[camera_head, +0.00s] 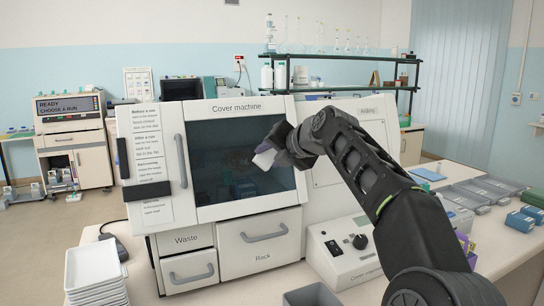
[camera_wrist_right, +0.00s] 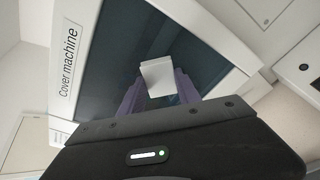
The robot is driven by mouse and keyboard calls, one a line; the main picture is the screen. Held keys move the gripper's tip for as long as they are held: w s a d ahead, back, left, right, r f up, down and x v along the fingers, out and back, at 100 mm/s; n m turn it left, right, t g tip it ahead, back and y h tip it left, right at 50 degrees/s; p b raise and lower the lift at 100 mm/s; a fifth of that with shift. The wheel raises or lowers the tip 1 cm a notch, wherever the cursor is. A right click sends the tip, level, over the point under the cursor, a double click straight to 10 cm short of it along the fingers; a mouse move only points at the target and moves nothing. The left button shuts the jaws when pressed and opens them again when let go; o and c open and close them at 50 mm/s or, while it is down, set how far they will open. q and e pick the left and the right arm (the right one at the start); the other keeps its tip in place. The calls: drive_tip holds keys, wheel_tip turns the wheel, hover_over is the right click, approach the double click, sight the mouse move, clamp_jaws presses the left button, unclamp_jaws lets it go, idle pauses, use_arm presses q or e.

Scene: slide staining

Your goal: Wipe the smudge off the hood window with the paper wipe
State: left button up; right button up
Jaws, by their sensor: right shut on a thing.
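The hood window (camera_head: 226,150) is the dark glass pane in the front of the white cover machine (camera_head: 240,106). It also fills much of the right wrist view (camera_wrist_right: 115,55). My right gripper (camera_head: 274,153) is in front of the right half of the window. It is shut on the white paper wipe (camera_head: 264,159), which sticks out past the purple fingers in the right wrist view (camera_wrist_right: 158,77). I cannot tell whether the wipe touches the glass. I cannot make out a clear smudge; faint marks show low on the pane. My left gripper is not in view.
White trays (camera_head: 92,266) are stacked at the front left. A control box with a knob (camera_head: 345,250) stands below my right arm. Grey and blue boxes (camera_head: 490,190) cover the right of the bench. A handle (camera_head: 181,160) stands out left of the window.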

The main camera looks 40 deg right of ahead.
sight(222, 163)
drive_tip(key=shift+w+a+b, duration=0.2)
drive_tip(key=shift+w+a, duration=0.15)
drive_tip(key=shift+a, duration=0.55)
drive_tip(key=shift+w+a+b, duration=0.2)
drive_tip(key=shift+w+a, duration=0.1)
drive_tip(key=shift+a, duration=0.55)
drive_tip(key=shift+a, duration=0.1)
drive_tip(key=shift+w+a+f+b, duration=0.1)
drive_tip(key=shift+w+a+b, duration=0.1)
drive_tip(key=shift+a, duration=0.3)
drive_tip(key=shift+w+a+b, duration=0.1)
drive_tip(key=shift+w+a, duration=0.05)
drive_tip(key=shift+a, duration=0.3)
drive_tip(key=shift+w+a, duration=0.25)
drive_tip(key=shift+a, duration=0.55)
drive_tip(key=shift+a, duration=0.1)
drive_tip(key=shift+w+a, duration=0.3)
drive_tip(key=shift+a, duration=0.5)
drive_tip(key=shift+w+a, duration=0.25)
drive_tip(key=shift+a, duration=0.5)
